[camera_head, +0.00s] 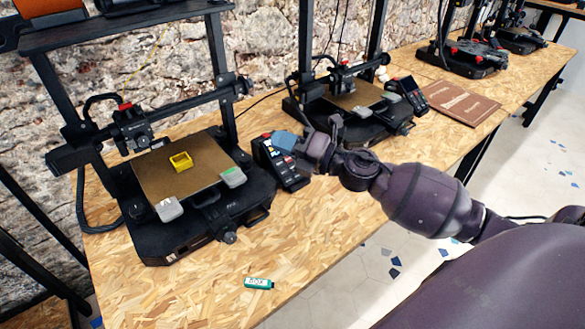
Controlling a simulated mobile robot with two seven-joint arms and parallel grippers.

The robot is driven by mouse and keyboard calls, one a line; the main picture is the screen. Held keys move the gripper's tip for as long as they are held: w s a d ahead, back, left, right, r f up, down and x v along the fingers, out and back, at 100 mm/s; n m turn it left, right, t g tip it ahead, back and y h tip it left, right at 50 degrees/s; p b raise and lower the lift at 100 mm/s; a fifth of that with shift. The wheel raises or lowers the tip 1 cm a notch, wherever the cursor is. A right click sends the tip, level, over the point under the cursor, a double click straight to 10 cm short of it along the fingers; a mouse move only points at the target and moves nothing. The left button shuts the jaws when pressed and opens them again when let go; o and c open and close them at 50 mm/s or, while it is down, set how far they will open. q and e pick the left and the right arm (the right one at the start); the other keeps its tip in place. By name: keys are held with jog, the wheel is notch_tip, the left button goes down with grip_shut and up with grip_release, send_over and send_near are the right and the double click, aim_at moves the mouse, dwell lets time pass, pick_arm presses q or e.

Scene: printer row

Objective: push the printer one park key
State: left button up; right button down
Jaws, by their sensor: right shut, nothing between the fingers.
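The nearest printer (188,239), black with a tan bed (205,185), stands at the left of the table. Its control box (291,178) sits by its right side, with small coloured keys and a dark lower face. Which key is the park key is too small to read. My right gripper (287,141) comes in from the right, shut and empty. Its blue-grey tips are at the upper right of the control box and hide part of it. I cannot tell whether they touch it. My left gripper is not in view.
A yellow square part (181,161) sits on the bed. A green labelled stick (260,284) lies near the table's front edge. A second printer (360,119) with its own box (410,95) stands behind my right gripper. A brown board (460,103) lies farther right. The front of the wooden table is mostly clear.

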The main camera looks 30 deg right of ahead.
jog(key=d+f+n+g+h, duration=0.3)
jog(key=d+n+g+h, duration=0.1)
jog(key=n, duration=0.8)
jog(key=d+f+n+g+h+b, duration=0.1)
jog(key=d+f+n+g+h, duration=0.3)
jog(key=n, duration=0.9)
jog(key=shift+w+d+n+g+h, duration=0.3)
jog(key=shift+d+h, duration=0.6)
jog(key=shift+h, duration=0.3)
jog(key=shift+f, duration=0.1)
